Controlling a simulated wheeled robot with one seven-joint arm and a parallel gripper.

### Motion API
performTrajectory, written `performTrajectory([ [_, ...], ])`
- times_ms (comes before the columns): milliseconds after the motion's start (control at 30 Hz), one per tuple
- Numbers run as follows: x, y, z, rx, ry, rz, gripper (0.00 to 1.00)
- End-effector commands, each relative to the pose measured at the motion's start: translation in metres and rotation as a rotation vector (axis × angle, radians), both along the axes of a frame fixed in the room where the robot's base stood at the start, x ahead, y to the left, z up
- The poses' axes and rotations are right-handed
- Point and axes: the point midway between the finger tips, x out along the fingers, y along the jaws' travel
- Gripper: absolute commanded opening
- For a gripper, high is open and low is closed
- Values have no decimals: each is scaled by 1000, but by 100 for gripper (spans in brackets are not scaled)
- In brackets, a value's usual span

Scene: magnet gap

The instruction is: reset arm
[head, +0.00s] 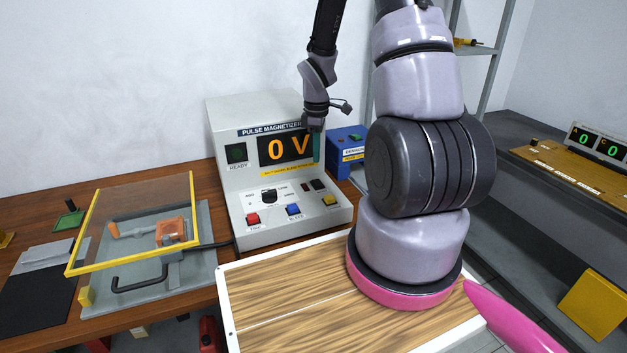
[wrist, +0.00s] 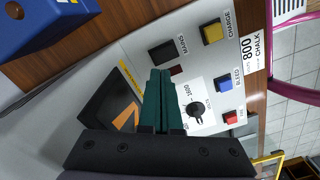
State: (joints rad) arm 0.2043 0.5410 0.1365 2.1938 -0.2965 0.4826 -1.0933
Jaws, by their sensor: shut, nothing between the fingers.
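My gripper (head: 316,147) hangs in front of the pulse magnetizer (head: 227,115), close to its display. In the wrist view, my gripper's dark green fingers (wrist: 159,88) are together with nothing between them, over the magnetizer's control panel (wrist: 190,65). The magnetizer's display (head: 285,149) reads 0 V. My arm reaches up from its base and bends down toward the machine. Whether the fingertips touch the panel cannot be told.
The panel has a red button (head: 252,219), a blue button (head: 293,210) and a yellow button (head: 330,200). A clear cover with a yellow frame (head: 81,270) stands over a fixture at left. A blue box (head: 345,140) sits behind. A bench (head: 545,150) stands at right.

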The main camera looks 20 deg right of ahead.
Motion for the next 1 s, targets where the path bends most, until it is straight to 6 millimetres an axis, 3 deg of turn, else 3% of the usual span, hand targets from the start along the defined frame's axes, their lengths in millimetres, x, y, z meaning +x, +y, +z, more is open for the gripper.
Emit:
performTrajectory([
  [200,0,0,2,-1,-3,-5,0],
  [333,1,1,24,-7,-30,-59,0],
  [467,-3,5,76,-10,-95,-201,0],
  [667,-28,18,167,33,-213,-497,0],
  [800,-55,29,221,100,-286,-697,0],
  [1000,-105,48,284,247,-365,-969,0],
])
